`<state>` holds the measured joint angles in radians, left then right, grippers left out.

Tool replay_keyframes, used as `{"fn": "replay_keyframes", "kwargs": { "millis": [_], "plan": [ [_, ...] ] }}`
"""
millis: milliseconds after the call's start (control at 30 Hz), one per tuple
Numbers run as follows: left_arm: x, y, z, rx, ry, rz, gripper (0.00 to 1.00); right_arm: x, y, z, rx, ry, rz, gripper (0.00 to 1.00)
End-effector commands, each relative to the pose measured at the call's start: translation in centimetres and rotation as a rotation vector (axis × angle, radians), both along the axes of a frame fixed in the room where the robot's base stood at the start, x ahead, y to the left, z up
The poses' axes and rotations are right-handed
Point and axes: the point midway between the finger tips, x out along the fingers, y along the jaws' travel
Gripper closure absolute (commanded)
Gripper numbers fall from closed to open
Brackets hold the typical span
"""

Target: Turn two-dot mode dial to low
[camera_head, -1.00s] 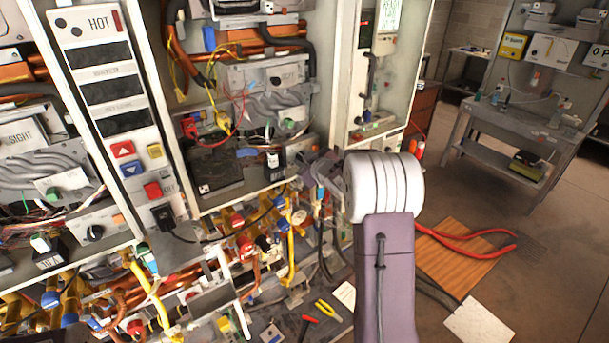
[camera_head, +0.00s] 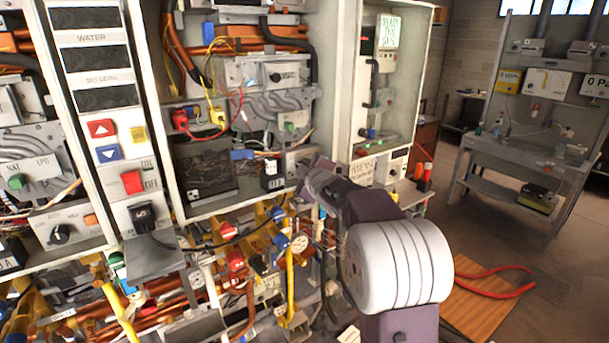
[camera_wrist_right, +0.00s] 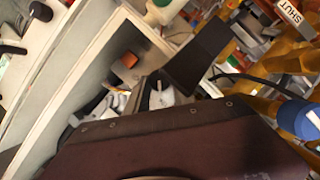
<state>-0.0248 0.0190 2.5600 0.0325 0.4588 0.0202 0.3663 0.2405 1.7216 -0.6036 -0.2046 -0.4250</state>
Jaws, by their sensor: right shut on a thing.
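My right gripper (camera_head: 306,178) reaches to the lower right of the middle heater, at the small control panel (camera_head: 290,160) beside a black block (camera_head: 272,176) with pale marks. It is shut on the two-dot mode dial, which the gripper hides in the head view. In the right wrist view, a pale part (camera_wrist_right: 160,95) shows by dark finger-like parts, close to an orange button (camera_wrist_right: 128,60). I cannot read the dial's setting. My left gripper is not in view.
The left heater has a similar black dial (camera_head: 60,233). A tall open cabinet (camera_head: 385,90) stands right of the middle heater. A workbench (camera_head: 530,160) is farther right.

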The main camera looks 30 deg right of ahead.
Motion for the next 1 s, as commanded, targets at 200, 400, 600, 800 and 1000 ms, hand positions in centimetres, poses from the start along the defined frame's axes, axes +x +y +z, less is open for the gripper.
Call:
{"fn": "replay_keyframes", "kwargs": {
  "millis": [200,400,600,800,1000],
  "plan": [
    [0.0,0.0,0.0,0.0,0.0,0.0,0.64,-0.1,0.0,-0.4,-0.001,0.011,-0.001,1.0],
    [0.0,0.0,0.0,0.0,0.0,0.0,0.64,0.0,0.0,-0.4,0.0,0.009,-0.001,0.49],
    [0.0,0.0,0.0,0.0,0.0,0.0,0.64,0.0,0.0,-0.3,0.0,0.008,0.0,0.49],
    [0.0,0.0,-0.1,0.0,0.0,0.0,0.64,-1.3,0.3,0.1,-0.001,0.005,-0.001,0.49],
    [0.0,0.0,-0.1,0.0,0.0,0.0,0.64,-4.9,1.1,1.1,-0.002,0.003,-0.001,0.49]
  ]
}}
